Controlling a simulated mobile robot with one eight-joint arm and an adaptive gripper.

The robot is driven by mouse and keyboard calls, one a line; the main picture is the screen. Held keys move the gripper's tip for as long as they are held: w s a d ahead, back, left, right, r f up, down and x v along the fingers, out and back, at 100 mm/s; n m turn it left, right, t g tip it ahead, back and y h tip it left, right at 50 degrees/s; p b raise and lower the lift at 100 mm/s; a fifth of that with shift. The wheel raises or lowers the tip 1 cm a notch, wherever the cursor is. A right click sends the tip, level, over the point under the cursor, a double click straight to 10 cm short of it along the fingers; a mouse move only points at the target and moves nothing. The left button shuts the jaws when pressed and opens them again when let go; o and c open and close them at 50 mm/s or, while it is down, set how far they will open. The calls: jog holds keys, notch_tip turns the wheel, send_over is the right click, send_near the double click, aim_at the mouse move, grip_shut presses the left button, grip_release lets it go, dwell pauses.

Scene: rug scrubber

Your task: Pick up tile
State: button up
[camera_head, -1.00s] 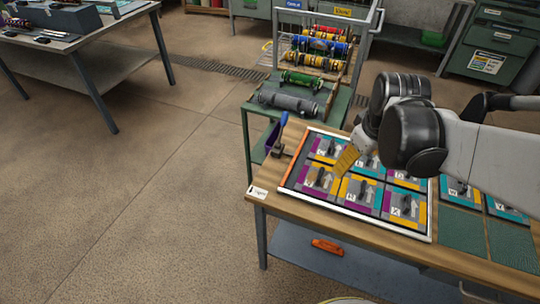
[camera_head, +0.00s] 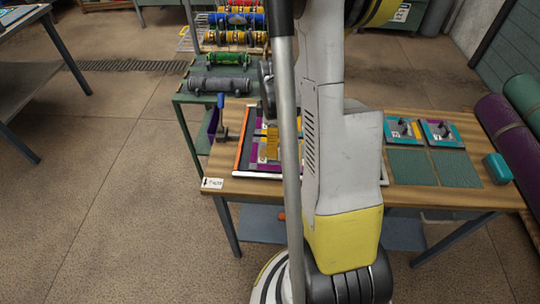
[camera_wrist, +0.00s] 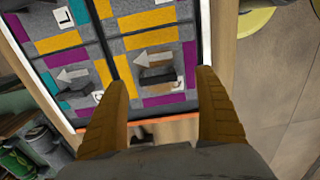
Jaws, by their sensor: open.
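In the wrist view, my gripper (camera_wrist: 162,80) is open, its two tan fingers spread over the near edge of the tray. A grey tile (camera_wrist: 155,62) with purple and yellow border strips, a white arrow and a dark handle (camera_wrist: 158,78) lies beyond and between the fingertips. I see no contact. Other tiles sit beside it, one (camera_wrist: 70,75) to the left. In the head view, my gripper (camera_head: 272,145) is over the left part of the tiles' tray (camera_head: 240,140), which has an orange left edge. My arm hides most of this tray.
Two tiles (camera_head: 403,130) (camera_head: 440,131) lie on the wooden table (camera_head: 460,200), behind two plain green squares (camera_head: 408,168) (camera_head: 455,168). A teal block (camera_head: 497,167) and purple and green rolls are at the right. A green bench with coloured rolls (camera_head: 228,59) stands behind left.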

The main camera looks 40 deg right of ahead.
jog(key=f+b, duration=0.2)
jog(key=f, duration=0.3)
jog(key=shift+w+b, duration=0.35)
jog(key=shift+b, duration=0.05)
jog(key=c, duration=1.5)
jog(key=shift+r, duration=0.1)
jog(key=r+p, duration=0.2)
jog(key=r, duration=0.1)
jog(key=s+r+p, duration=0.1)
jog(key=r, duration=0.1)
jog(key=shift+d, duration=0.4)
jog(key=s+d+r+p, duration=0.1)
jog(key=s+d+r, duration=0.1)
jog(key=s+d+r+p, duration=0.1)
jog(key=s+d+r, duration=0.1)
jog(key=s, duration=0.1)
jog(key=s+d+r+p, duration=0.1)
jog(key=s+d+r, duration=0.1)
jog(key=s, duration=0.1)
jog(key=shift+d, duration=0.25)
